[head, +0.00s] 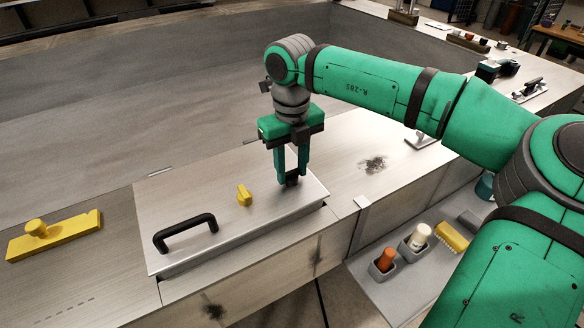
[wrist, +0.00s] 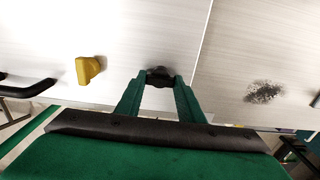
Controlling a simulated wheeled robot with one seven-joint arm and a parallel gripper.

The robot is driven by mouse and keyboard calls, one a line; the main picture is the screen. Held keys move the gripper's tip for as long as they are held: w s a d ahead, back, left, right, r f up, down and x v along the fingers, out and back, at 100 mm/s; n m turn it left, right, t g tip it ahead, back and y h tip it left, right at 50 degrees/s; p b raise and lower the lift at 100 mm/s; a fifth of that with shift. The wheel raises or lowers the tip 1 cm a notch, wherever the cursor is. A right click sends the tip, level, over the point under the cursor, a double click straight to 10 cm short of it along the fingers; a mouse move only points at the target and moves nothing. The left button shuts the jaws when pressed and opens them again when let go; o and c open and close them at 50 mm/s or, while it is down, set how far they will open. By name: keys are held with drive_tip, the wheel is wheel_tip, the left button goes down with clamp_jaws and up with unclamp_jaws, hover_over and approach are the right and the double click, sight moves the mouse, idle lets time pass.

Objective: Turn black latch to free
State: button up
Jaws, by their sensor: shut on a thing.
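The black latch (wrist: 159,78) is a small dark knob near the right end of the pale hatch lid (head: 165,203). In the head view my gripper mostly covers it. My gripper (head: 291,181) points down at the lid and is shut on the black latch; the wrist view shows its two fingertips (wrist: 160,82) on either side of the knob. A yellow latch (head: 244,195) stands on the lid to the left of my gripper. It also shows in the wrist view (wrist: 88,70). A black bar handle (head: 186,230) is at the lid's left end. The lid lies flat.
A yellow block with a knob (head: 54,235) lies on the deck at left. A grey tray at the lower right holds an orange-topped item (head: 385,260), a white-topped item (head: 420,236) and a yellow brush (head: 452,236). A dark stain (head: 373,164) marks the clear deck right of the lid.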

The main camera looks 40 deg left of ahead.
sight(291, 172)
drive_tip(key=shift+a+r, duration=0.1)
drive_tip(key=shift+a, duration=0.05)
drive_tip(key=o, duration=1.1)
drive_tip(key=shift+c, duration=0.2)
wheel_tip(291, 172, up, 11)
